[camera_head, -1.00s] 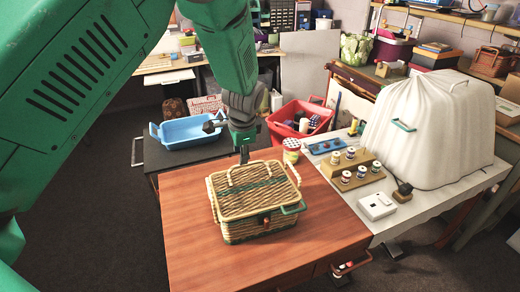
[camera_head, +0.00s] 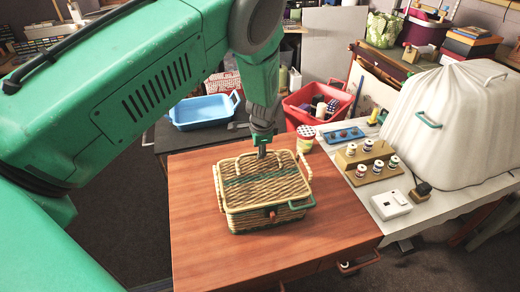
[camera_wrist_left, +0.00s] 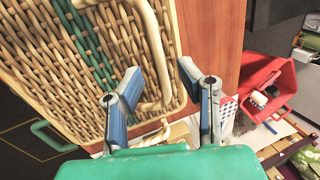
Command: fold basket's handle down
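The wicker sewing basket (camera_head: 268,193) stands on the brown wooden table, with a closed woven lid, a dark green stripe and a green loop at its front right. A cream handle (camera_wrist_left: 150,45) arcs over the lid in the left wrist view. My left gripper (camera_head: 262,153) is at the basket's far edge, pointing down. In the left wrist view its two blue-grey fingers (camera_wrist_left: 158,76) are apart, and part of the cream handle shows between them. I cannot tell whether they touch it. My right gripper is not in view.
The wooden table (camera_head: 210,255) has free room left and in front of the basket. Spool stands (camera_head: 372,160) and a white covered machine (camera_head: 450,120) stand on the right table. A blue tray (camera_head: 204,112) is behind left.

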